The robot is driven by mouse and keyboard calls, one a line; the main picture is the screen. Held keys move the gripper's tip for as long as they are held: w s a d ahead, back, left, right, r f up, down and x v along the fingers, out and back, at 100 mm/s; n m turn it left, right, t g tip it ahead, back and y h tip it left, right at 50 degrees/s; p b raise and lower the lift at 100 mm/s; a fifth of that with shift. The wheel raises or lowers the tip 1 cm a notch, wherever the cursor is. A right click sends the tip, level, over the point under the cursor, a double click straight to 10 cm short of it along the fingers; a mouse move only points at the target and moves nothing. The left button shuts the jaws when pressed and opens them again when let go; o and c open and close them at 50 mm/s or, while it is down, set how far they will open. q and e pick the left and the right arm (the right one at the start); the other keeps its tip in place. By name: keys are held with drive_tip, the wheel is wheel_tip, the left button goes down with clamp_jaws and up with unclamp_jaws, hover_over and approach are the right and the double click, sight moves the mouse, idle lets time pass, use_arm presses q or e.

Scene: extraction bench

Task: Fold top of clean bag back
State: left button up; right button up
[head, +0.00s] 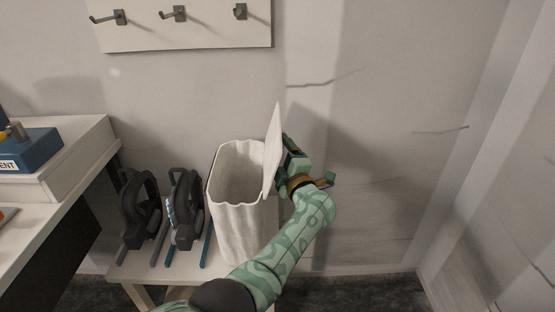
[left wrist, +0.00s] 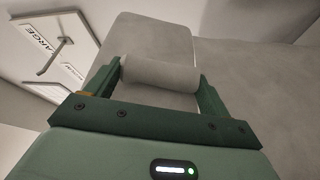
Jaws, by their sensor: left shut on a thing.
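The clean bag (head: 237,215) is white and ribbed and stands upright with its mouth open. Its white top flap (head: 273,150) stands up, tilted, at the right side of the mouth. My left gripper (head: 290,160) is at the right face of this flap. In the left wrist view, my left gripper (left wrist: 157,80) is shut on a pale roll-shaped part (left wrist: 160,73) between its two fingers, with the flat flap (left wrist: 152,35) behind it. My right gripper is not in view.
Two black handled tools (head: 140,210) (head: 185,210) stand left of the bag on a low pale bench (head: 130,268). A white counter with a blue box (head: 30,150) is at far left. A hook board (head: 210,35) hangs on the wall above. The right side is clear up to the wall.

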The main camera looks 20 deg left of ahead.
use_arm(q)
drive_tip(key=shift+d+f+m, duration=0.15)
drive_tip(key=shift+f+m, duration=0.15)
drive_tip(key=shift+m, duration=0.2)
drive_tip(key=shift+w, duration=0.1)
drive_tip(key=o, duration=1.3)
